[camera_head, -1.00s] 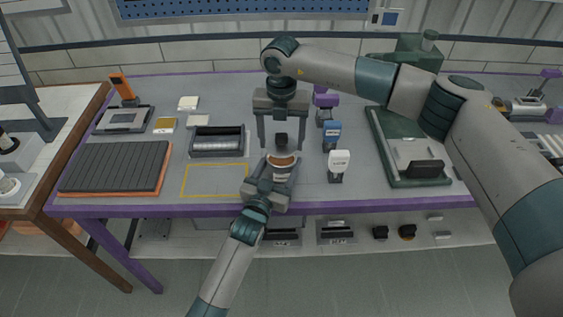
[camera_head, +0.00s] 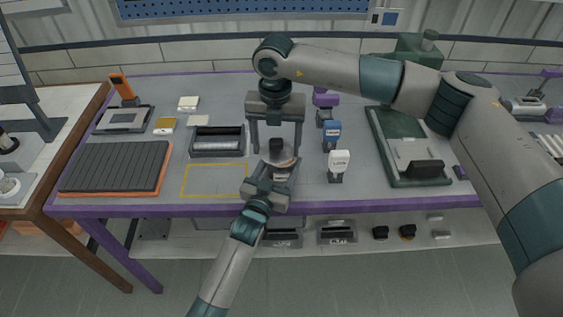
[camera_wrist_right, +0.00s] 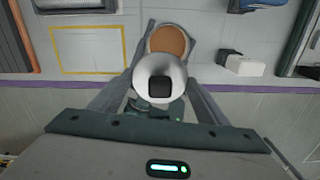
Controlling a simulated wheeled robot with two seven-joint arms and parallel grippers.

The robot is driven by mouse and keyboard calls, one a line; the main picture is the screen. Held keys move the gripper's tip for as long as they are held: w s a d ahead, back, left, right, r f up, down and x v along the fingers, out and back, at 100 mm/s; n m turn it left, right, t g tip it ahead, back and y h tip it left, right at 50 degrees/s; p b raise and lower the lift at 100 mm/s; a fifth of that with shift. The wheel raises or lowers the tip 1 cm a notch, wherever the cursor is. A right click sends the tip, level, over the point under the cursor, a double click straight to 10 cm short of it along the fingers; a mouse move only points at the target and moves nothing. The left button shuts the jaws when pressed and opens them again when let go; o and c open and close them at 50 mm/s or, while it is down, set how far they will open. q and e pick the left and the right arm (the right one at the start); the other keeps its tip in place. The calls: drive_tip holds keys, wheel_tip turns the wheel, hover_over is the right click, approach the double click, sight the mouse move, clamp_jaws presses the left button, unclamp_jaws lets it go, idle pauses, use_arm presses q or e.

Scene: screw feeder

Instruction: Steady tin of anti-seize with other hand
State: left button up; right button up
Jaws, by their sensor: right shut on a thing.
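The tin of anti-seize (camera_head: 291,163), round with a brown top face, stands near the table's front edge. Its brown top (camera_wrist_right: 168,40) also shows in the right wrist view. My left gripper (camera_head: 279,171) reaches in from the front, with a jaw on either side of the tin; jaw contact is unclear. My right gripper (camera_head: 276,148) points down from above and is shut on a round pale piece with a black knob (camera_head: 277,145). This piece (camera_wrist_right: 160,68) overlaps the tin's near edge in the right wrist view. Whether it touches the tin is unclear.
A blue-topped holder (camera_head: 332,131) and a white-topped holder (camera_head: 339,160) stand close on the right. A black bin (camera_head: 217,142) and an empty yellow outline (camera_head: 214,195) lie on the left. A green-based fixture (camera_head: 415,170) is further right.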

sight(272, 161)
use_arm(q)
drive_tip(key=shift+s+f, duration=0.1)
drive_tip(key=shift+f, duration=0.4)
use_arm(e)
drive_tip(key=shift+s+a+r, duration=0.2)
drive_tip(key=shift+s+r, duration=0.1)
drive_tip(key=shift+s, duration=0.25)
drive_tip(key=shift+s+a+r, duration=0.15)
drive_tip(key=shift+s+r, duration=0.1)
drive_tip(key=shift+s, duration=0.35)
drive_tip(key=shift+s+a+r, duration=0.2)
drive_tip(key=shift+s+r, duration=0.1)
drive_tip(key=shift+s, duration=0.25)
use_arm(q)
drive_tip(key=o, duration=1.4)
drive_tip(key=shift+c, duration=0.2)
drive_tip(key=shift+o, duration=0.2)
drive_tip(key=shift+r, duration=0.15)
use_arm(e)
drive_tip(key=shift+w, duration=0.15)
use_arm(q)
drive_tip(key=shift+r, duration=0.15)
drive_tip(key=v, duration=1.1)
drive_tip(key=shift+s+a, duration=0.25)
drive_tip(key=shift+s, duration=0.05)
